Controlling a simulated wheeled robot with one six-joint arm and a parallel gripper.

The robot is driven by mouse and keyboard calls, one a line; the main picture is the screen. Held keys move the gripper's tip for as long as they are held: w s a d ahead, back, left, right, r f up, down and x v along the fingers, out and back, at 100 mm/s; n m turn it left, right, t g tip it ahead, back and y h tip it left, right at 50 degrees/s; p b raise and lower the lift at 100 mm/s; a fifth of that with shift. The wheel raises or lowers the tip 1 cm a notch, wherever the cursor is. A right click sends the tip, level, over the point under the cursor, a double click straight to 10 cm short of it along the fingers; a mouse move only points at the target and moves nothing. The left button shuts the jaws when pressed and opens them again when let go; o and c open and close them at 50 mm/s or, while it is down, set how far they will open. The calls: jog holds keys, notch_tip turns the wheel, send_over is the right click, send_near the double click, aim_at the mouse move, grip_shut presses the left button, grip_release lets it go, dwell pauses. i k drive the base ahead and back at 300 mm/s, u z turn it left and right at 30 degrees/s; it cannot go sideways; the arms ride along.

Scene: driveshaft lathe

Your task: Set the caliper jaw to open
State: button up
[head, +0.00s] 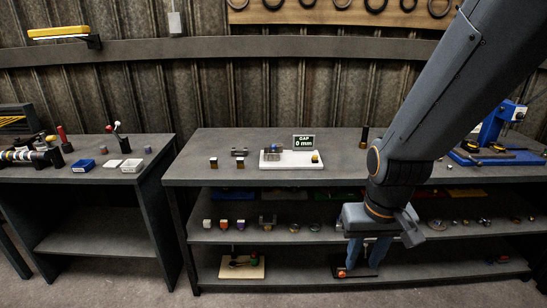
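The caliper (290,159) stands on the middle bench top in the head view, on a white base. Its small display (304,142) reads "GAP 0 mm". A grey block-like part sits on the base left of the display, and a yellow-topped knob or button (315,157) sits at its right end. The jaw is too small to make out clearly. My gripper (367,262) points down in front of the bench, right of and lower in the picture than the caliper. Its two blue fingers are apart, with nothing seen held between them.
The middle bench (220,175) has shelves below with several small parts. Two small blocks (227,163) stand left of the caliper. A left bench (110,177) holds trays and tools.

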aim_at(274, 154)
jog(key=u, duration=0.8)
jog(key=i, duration=1.55)
jog(key=z, duration=0.85)
jog(key=i, duration=0.4)
jog(key=z, duration=0.35)
